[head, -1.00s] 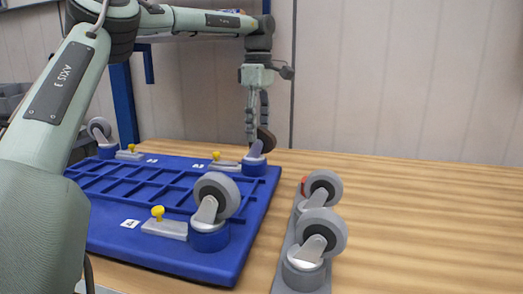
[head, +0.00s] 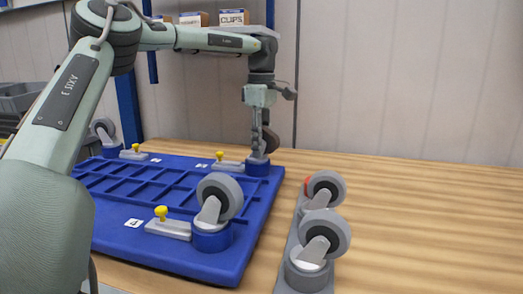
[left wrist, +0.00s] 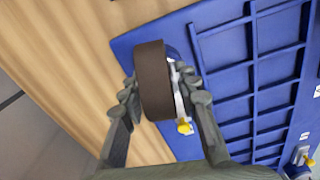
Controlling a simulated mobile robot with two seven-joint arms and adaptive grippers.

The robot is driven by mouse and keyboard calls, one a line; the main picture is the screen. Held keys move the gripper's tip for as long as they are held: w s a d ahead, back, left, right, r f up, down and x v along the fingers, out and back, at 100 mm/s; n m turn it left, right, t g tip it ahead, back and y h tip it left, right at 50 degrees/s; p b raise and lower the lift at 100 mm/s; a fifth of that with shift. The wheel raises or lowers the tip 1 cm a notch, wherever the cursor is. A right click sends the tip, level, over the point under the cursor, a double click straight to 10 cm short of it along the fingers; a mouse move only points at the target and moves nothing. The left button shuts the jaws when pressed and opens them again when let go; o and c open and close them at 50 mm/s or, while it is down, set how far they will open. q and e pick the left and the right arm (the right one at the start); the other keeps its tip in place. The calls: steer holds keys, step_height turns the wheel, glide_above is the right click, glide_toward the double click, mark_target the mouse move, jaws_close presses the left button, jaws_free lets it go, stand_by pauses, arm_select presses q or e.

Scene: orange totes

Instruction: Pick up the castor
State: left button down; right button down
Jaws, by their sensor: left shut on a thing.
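My left gripper (head: 264,150) points down at the back right corner of the blue board (head: 262,215). It is shut on a castor with a dark brown wheel (head: 273,138). In the left wrist view the brown wheel (left wrist: 152,80) lies between the two fingers (left wrist: 163,95). The castor's lower end is at a round blue holder (head: 257,168) on the board; the fingers partly hide it, and I cannot tell whether it is fully seated. A castor with a grey wheel (head: 220,194) stands in the near right holder, and another (head: 103,128) is at the back left. My right gripper is not in view.
A grey rack (head: 284,258) right of the board holds two grey-wheeled castors (head: 325,187) (head: 323,233). Clamps with yellow knobs (head: 161,212) (left wrist: 185,127) sit beside the holders. The wooden table (head: 430,220) is clear to the right. A shelf with boxes (head: 233,17) stands behind.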

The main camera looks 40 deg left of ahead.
arm_select(q)
steer(key=shift+r, duration=0.2)
